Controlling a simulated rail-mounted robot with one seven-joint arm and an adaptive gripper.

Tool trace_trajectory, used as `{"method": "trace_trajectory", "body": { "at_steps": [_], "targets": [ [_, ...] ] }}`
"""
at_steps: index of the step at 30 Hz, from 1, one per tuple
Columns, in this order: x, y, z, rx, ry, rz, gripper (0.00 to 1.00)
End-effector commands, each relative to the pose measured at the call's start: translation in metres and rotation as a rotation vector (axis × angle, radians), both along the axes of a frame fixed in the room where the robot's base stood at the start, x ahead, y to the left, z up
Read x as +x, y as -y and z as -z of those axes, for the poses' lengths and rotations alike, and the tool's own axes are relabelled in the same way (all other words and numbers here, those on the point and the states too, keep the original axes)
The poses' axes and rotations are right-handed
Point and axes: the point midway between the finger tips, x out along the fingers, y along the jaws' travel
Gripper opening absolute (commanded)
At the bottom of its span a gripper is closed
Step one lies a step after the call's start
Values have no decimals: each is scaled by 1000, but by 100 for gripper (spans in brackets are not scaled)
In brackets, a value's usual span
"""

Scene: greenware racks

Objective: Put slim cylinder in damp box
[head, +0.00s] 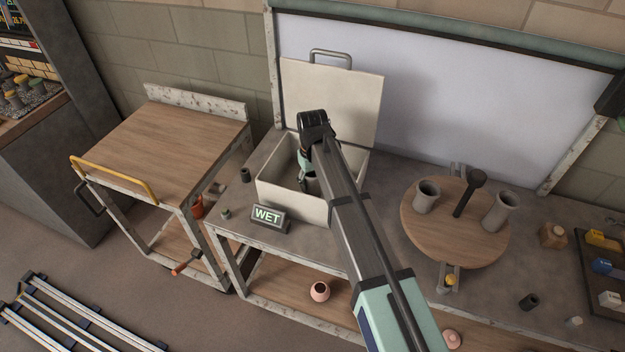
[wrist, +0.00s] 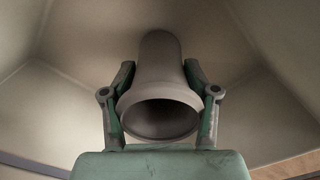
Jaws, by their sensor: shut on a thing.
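The damp box (head: 292,205) is a pale open box on the grey bench, its lid (head: 345,100) raised upright behind it. My gripper (head: 306,182) reaches down inside the box. In the wrist view my gripper (wrist: 160,100) has its two green fingers shut on the slim cylinder (wrist: 160,70), a grey-brown hollow vessel with a flared rim toward the camera. The box's pale walls surround it there. Whether the cylinder's far end touches the box floor cannot be told. In the head view my arm and the box wall mostly hide the cylinder.
A WET sign (head: 268,217) stands before the box. A small dark cup (head: 246,175) stands left of the box. A wooden cart (head: 165,140) is further left.

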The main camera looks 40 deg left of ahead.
Motion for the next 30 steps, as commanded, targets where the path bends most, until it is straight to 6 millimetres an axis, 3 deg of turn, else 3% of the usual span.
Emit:
{"method": "trace_trajectory", "body": {
  "at_steps": [8,9,11,12,23,30],
  "targets": [
    [0,0,2,0,0,0,15],
    [0,0,2,0,0,0,61],
    [0,0,2,0,0,0,82],
    [0,0,2,0,0,0,85],
    [0,0,-1,0,0,0,85],
    [1,-1,-24,3,1,0,85]
  ]
}}
